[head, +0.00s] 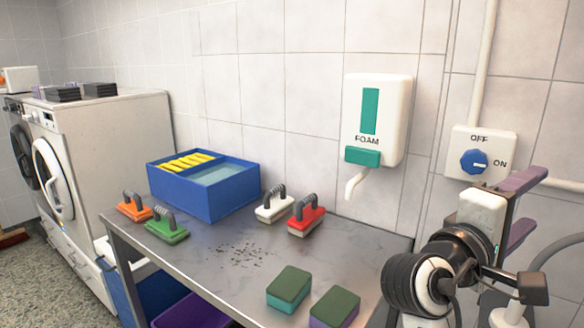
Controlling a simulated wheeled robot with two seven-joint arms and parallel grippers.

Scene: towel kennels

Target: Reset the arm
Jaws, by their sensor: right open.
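My right arm rises at the lower right, in front of the wall and beside the right end of the metal table. My right gripper (527,202) is open, with its two purple-grey fingers apart and nothing seen between them. It is just below the OFF/ON switch box (488,143) in the picture, whose blue knob (473,161) is in clear view. I cannot tell how far it is from the wall. My left gripper is not in view.
The metal table (215,270) holds a blue water bin (218,201), several handled brushes (305,221), a teal sponge (289,290), a purple sponge (335,308) and dark crumbs (240,255). A foam dispenser (385,110) hangs above. Washing machines (120,150) stand left.

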